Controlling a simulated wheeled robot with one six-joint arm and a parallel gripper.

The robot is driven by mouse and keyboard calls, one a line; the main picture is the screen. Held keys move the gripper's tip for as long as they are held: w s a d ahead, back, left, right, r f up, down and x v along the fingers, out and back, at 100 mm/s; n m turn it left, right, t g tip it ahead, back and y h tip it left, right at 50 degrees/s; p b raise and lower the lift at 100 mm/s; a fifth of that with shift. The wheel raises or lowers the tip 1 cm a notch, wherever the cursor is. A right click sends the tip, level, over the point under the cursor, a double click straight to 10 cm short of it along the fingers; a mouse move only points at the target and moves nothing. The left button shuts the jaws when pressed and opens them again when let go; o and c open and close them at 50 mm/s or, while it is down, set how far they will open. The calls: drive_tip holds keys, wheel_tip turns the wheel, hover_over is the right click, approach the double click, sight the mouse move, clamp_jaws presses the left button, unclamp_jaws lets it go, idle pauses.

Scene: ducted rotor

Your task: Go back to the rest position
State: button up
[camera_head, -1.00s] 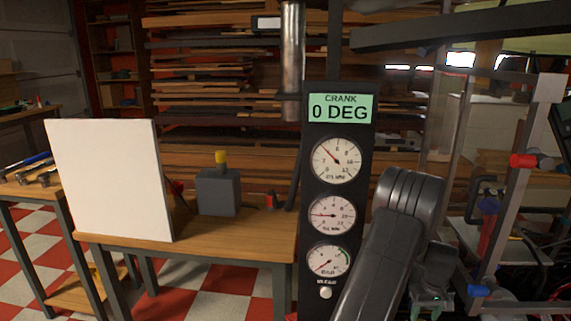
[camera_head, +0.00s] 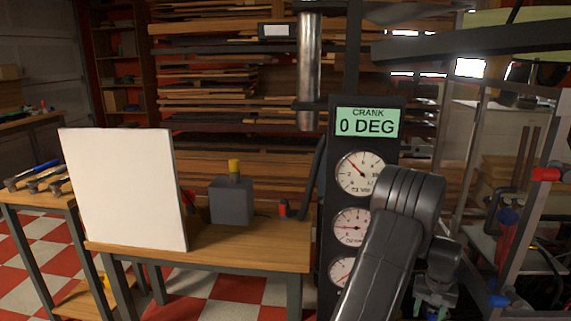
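My dark arm rises from the bottom edge at the right of the head view and bends over at its elbow in front of the gauge panel. What looks like my gripper (camera_head: 435,296) shows low behind the elbow as a small greenish-grey part; its fingers are not clear, so I cannot tell whether it is open or shut. The black gauge panel (camera_head: 328,215) stands behind the arm. Its green display (camera_head: 367,122) reads CRANK 0 DEG. The upper gauge (camera_head: 358,172) is mostly clear, while my arm covers parts of the lower two.
A wooden table (camera_head: 255,250) at left centre bears a white board (camera_head: 125,190), a grey box (camera_head: 232,203) with a yellow top and a small red item (camera_head: 284,208). Hammers (camera_head: 35,177) lie on a bench at far left. A metal frame (camera_head: 530,200) stands at right.

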drive_tip(key=shift+a+m, duration=0.15)
drive_tip(key=shift+m, duration=0.8)
drive_tip(key=shift+a+m, duration=0.15)
drive_tip(key=shift+m, duration=0.8)
drive_tip(key=shift+r, duration=0.1)
